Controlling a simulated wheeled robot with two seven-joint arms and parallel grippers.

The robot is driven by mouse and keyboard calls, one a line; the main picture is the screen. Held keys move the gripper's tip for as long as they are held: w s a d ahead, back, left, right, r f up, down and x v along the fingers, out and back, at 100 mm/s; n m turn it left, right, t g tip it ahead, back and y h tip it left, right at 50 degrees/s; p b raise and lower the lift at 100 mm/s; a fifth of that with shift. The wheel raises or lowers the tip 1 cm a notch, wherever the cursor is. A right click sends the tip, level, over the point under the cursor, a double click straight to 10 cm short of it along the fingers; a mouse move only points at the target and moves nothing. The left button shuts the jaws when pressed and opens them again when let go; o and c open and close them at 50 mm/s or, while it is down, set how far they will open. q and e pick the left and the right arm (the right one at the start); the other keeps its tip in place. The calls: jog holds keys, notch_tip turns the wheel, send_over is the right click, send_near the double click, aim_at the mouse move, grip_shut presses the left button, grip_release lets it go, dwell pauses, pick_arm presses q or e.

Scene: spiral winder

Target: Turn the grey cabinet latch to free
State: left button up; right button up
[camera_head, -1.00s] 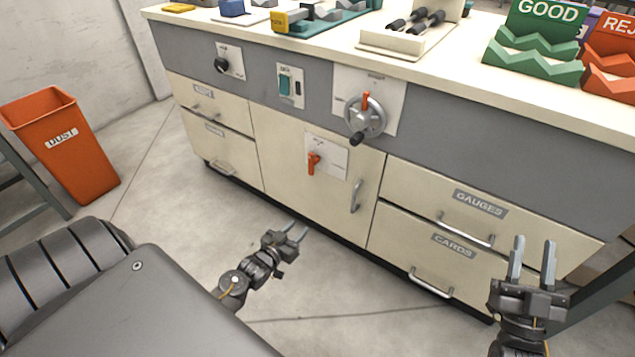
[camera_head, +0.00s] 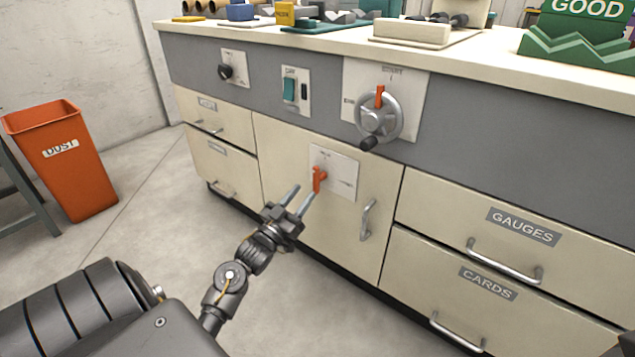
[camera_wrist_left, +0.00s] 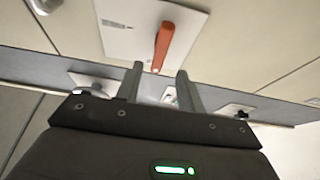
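The cabinet latch is an orange-red lever (camera_head: 318,179) on a white plate (camera_head: 343,178), fixed to the cream door of the grey cabinet. I cannot tell how much gap is left in depth.
The door handle (camera_head: 367,220) is right of the latch. A handwheel (camera_head: 379,117) with a dark knob juts out above. Drawers with bar handles (camera_head: 505,262) flank the door. An orange dust bin (camera_head: 62,160) stands left. The floor before the cabinet is clear.

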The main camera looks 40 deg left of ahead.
aim_at(315, 181)
pick_arm(q)
jog(key=b+x, duration=0.2)
jog(key=x, duration=0.5)
jog(key=shift+w, duration=0.15)
jog(key=shift+c, duration=0.5)
jog(key=c, duration=0.7)
jog(key=shift+d, duration=0.2)
grip_shut()
jog(key=shift+a, duration=0.1)
